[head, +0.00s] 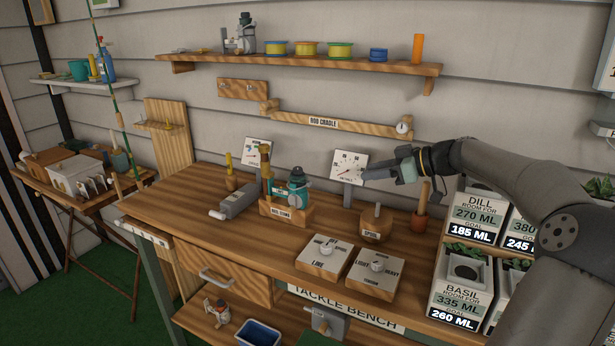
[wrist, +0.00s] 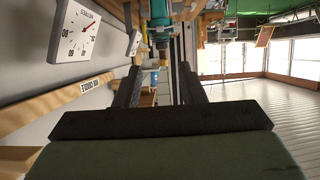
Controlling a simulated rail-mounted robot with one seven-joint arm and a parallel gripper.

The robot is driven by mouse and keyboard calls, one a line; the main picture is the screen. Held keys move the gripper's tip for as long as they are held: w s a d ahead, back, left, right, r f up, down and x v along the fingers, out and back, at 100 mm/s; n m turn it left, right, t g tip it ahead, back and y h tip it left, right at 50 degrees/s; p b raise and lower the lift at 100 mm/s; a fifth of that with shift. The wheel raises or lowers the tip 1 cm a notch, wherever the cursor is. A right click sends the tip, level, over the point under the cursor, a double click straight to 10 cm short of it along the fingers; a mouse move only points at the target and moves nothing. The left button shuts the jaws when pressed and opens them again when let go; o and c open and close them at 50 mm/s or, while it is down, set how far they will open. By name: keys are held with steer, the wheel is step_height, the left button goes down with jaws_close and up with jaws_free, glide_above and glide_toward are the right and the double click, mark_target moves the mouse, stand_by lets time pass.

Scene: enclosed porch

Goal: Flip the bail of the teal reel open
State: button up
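The teal reel (head: 297,189) sits in a labelled wooden stand (head: 285,213) on the bench. It has a grey top and a teal body; its bail is too small to make out. In the wrist view a teal part of the reel (wrist: 160,10) shows at the top, beyond the fingers. My gripper (head: 367,174) is in the air to the right of the reel and a little higher, pointing left toward it. In the wrist view its two dark fingers (wrist: 158,75) are apart, with nothing held between them. The gripper is clear of the reel.
A white dial (head: 349,164) stands behind my gripper, with another dial (head: 258,153) behind the reel. A grey tool (head: 235,201) lies left of the stand. A round wooden spool holder (head: 376,223) and two switch boxes (head: 325,258) stand at the right and front.

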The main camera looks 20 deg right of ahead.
mark_target(311, 183)
steer(key=p+x, duration=0.2)
steer(key=x, duration=1.4)
steer(key=shift+w+a+f, duration=0.15)
steer(key=shift+w+f, duration=0.05)
steer(key=shift+w, duration=0.05)
jaws_close()
steer(key=shift+f, duration=0.1)
